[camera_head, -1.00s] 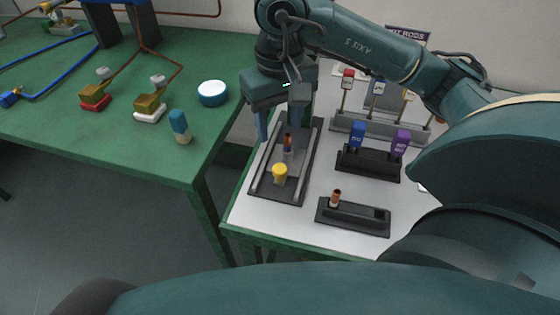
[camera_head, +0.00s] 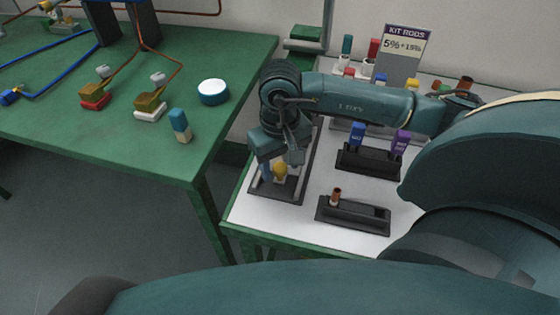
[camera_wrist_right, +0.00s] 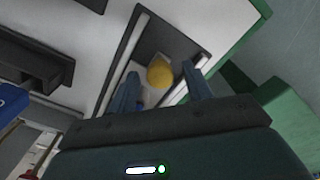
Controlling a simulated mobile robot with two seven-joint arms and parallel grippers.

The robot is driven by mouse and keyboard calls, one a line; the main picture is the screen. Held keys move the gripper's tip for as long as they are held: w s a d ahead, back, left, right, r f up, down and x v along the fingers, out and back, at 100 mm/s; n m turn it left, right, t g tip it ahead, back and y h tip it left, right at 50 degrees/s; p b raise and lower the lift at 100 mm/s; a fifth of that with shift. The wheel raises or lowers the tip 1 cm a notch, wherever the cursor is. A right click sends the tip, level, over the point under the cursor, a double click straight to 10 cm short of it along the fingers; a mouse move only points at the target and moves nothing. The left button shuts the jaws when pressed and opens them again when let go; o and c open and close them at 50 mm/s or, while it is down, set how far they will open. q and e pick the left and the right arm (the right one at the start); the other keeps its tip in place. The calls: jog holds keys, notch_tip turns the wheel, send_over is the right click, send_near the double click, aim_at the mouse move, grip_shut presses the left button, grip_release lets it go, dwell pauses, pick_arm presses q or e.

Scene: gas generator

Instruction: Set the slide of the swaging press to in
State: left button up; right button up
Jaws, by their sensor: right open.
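The swaging press (camera_head: 292,190) is a dark tray with pale side rails on the white table. Its slide carries a yellow knob (camera_head: 280,171) near the tray's front end. The knob also shows in the right wrist view (camera_wrist_right: 159,72). My right gripper (camera_head: 281,166) hangs over the press with its fingers open. In the right wrist view the two blue-grey fingers (camera_wrist_right: 162,82) stand on either side of the knob, with gaps visible. Whether they reach the knob's height is unclear. The gripper and wrist hide the press's back part. My left gripper is not in view.
A black holder with a copper piece (camera_head: 352,215) lies right of the press. A rack with blue and purple tags (camera_head: 369,160) stands behind it. The kit rods sign (camera_head: 405,50) is at the back. A green table (camera_head: 120,60) stands to the left.

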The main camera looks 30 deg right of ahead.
aim_at(285, 158)
jog(key=shift+c, duration=0.5)
grip_shut()
